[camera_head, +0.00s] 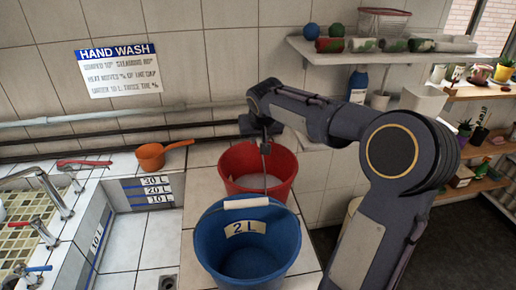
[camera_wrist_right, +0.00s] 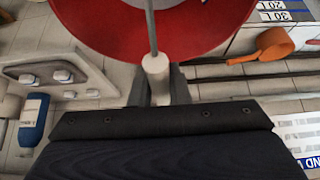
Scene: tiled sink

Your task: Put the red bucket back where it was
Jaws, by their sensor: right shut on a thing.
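The red bucket (camera_head: 284,168) is behind the blue bucket on the tiled ledge side, upright, with something pale inside. My right gripper (camera_head: 265,140) is above it, shut on the white grip of its handle. The right wrist view shows this handle grip (camera_wrist_right: 156,66) between the fingers (camera_wrist_right: 157,82), with the red bucket (camera_wrist_right: 100,28) beyond. I cannot tell whether its bottom touches the tiles. The blue bucket (camera_head: 248,262), marked 2 L, stands in front and hides its lower part. My left gripper is not in view.
An orange pot (camera_head: 151,158) lies on the ledge left of the buckets. A sink with taps (camera_head: 42,185) and a tiled basin (camera_head: 137,245) are at the left. A wall shelf (camera_head: 350,52) and plant shelves (camera_head: 478,92) are at the right.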

